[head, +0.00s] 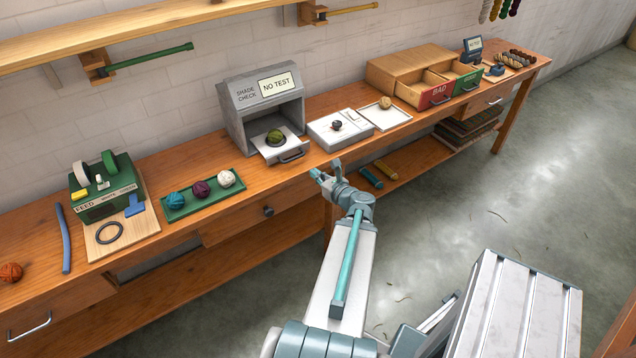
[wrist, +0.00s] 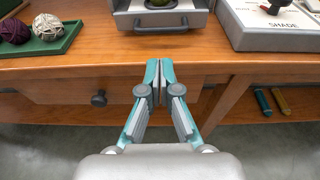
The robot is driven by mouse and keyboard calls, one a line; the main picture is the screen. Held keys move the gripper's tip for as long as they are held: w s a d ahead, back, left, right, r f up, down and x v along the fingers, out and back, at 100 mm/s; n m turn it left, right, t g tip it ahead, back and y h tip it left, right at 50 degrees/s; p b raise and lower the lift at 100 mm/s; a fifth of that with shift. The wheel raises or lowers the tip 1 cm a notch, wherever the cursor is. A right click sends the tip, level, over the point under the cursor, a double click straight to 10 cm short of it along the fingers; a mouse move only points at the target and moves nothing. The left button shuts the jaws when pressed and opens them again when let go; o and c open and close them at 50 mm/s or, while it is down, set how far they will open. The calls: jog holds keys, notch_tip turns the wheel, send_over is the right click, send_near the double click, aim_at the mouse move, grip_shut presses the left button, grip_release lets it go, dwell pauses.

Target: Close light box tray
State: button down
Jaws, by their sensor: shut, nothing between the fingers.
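The grey light box (head: 262,104) stands on the bench with a "NO TEST" sign on its sloped top. Its white tray (head: 272,152) is pulled out at the front, with a green skein (head: 275,137) on it. The tray's front and handle (wrist: 161,22) show at the top of the wrist view, with part of the green skein (wrist: 160,3). My gripper (head: 325,171) is in front of the bench edge, to the right of the tray in the head view. In the wrist view my gripper (wrist: 159,66) is shut and empty, short of the handle and apart from it.
A green tray (head: 203,197) with several skeins lies left of the light box. A closed drawer with a dark knob (wrist: 99,98) is below the bench top.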

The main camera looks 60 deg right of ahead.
aim_at(295, 158)
jog(key=b+x, duration=0.6)
jog(key=x, duration=0.3)
jog(key=shift+w+d, duration=0.15)
jog(key=shift+w, duration=0.15)
jog(key=shift+w+d+f, duration=0.2)
jog(key=shift+w+d, duration=0.05)
jog(key=shift+w, duration=0.4)
jog(key=shift+d, duration=0.1)
